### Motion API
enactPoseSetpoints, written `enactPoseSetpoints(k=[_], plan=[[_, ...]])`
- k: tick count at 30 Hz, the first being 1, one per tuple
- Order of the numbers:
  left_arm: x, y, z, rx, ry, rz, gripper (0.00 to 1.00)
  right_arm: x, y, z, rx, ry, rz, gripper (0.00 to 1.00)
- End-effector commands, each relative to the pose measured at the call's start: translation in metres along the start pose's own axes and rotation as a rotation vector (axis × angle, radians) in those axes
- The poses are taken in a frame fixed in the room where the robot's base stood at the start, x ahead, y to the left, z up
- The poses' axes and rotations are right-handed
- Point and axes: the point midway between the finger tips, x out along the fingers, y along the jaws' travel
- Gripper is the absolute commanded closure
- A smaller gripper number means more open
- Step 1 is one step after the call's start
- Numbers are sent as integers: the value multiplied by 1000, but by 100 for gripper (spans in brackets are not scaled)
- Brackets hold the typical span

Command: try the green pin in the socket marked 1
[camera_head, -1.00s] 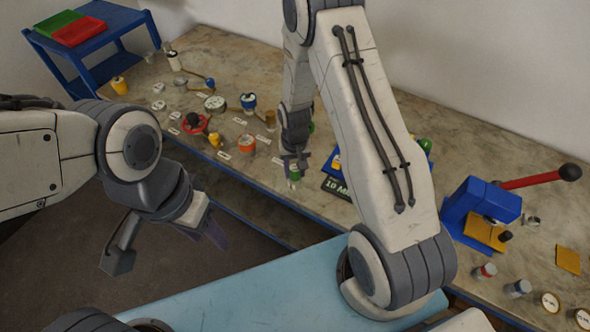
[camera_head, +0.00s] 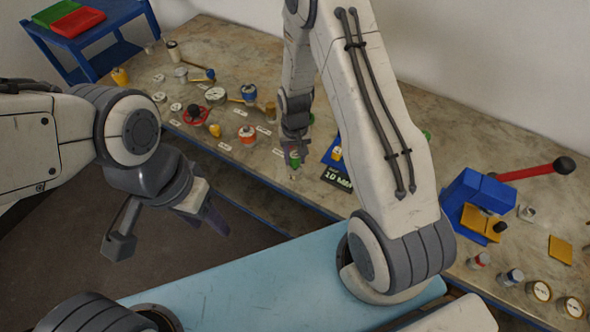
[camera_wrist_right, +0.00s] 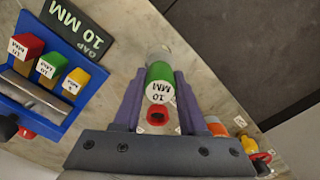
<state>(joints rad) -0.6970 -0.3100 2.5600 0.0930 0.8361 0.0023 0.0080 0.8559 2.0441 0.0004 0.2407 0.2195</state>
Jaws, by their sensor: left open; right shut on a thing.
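My right gripper (camera_head: 294,152) is shut on the green pin (camera_wrist_right: 158,74), whose white end reads "10 MM" in the right wrist view. In the head view the pin (camera_head: 294,162) hangs from the jaws near the bench's front edge, with a pale part below it. I cannot tell whether that part touches the bench. My left gripper (camera_head: 166,228) is open and empty, over the floor in front of the bench. I cannot make out which socket is marked 1; the labels are too small.
A blue rack (camera_wrist_right: 72,110) with red, green and yellow blocks stands beside the right gripper, with a "GAP 10 MM" sign (camera_wrist_right: 78,28). Several valves and jars, including a red handwheel (camera_head: 195,115), lie to the left. A blue press (camera_head: 465,200) stands at right.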

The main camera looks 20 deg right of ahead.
Motion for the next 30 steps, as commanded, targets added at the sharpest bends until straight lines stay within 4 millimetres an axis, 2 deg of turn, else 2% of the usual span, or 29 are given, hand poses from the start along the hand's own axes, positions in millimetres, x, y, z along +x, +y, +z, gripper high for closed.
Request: enactPoseSetpoints(k=[12,25,30], plan=[[-15,1,-1,0,0,0,50,-19,0,0,0,0,0,100],[-17,1,-1,0,0,0,50,-21,0,0,0,0,0,100],[-24,2,-1,0,0,0,50,-31,0,0,0,0,0,100]])
